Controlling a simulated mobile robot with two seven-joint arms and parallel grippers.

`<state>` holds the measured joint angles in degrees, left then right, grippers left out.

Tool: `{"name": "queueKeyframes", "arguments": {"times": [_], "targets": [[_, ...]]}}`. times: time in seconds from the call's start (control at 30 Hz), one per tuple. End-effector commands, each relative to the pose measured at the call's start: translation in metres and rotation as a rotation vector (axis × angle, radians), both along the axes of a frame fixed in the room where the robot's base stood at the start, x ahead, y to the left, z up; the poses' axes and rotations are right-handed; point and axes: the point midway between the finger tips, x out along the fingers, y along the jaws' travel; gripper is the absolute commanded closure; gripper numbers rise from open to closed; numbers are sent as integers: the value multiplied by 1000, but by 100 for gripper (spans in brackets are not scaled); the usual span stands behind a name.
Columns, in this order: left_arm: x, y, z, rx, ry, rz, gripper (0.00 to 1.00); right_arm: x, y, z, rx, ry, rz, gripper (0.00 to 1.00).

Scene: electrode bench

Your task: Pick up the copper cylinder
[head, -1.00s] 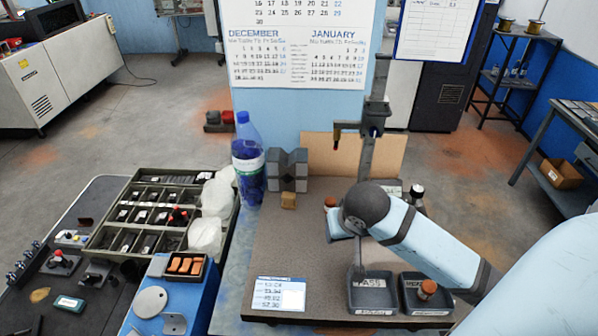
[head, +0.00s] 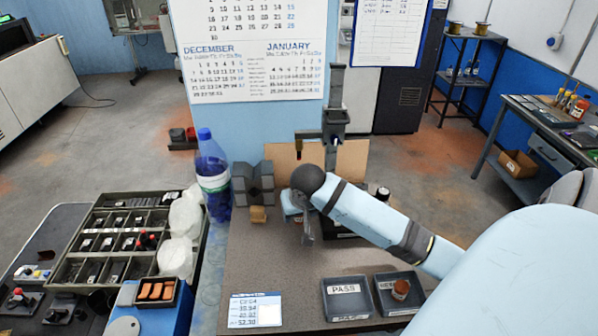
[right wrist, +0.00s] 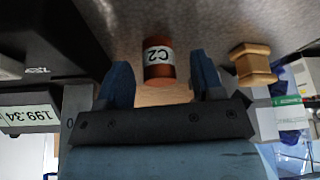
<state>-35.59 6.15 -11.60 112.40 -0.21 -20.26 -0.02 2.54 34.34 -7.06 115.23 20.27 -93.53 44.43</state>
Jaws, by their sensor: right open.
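A copper cylinder (right wrist: 158,62) with a white C2 label shows in the right wrist view, just beyond the gap between my right gripper's fingers. My right gripper (right wrist: 162,82) is open, with one finger on each side of the gap and nothing visibly held. In the head view my right gripper (head: 308,228) points down over the bench plate, largely hidden by my arm. The C2 cylinder is hidden there behind my arm. Another copper-coloured cylinder (head: 400,288) stands in the right-hand dark tray (head: 412,305). My left gripper is not in view.
A tray marked PASS (head: 347,311) sits at the plate's front. A small wooden spool-shaped piece (right wrist: 253,63) lies right of the cylinder in the wrist view. A grey block (head: 253,183) and blue bottle (head: 213,178) stand at the back left. The plate's middle left is clear.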

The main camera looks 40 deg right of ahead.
Motion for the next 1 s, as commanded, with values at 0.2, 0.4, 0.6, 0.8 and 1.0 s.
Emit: {"name": "queueKeyframes", "arguments": {"times": [0.2,0.4,0.6,0.8,1.0], "targets": [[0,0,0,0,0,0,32,3,-2,-9,0,-1,0,39],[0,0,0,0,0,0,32,3,-2,-9,0,-1,0,57],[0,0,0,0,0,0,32,3,-1,-9,0,-1,0,100],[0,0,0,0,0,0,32,3,-2,-8,0,-2,0,100],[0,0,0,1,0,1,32,1,1,-1,0,-4,1,100]]}}
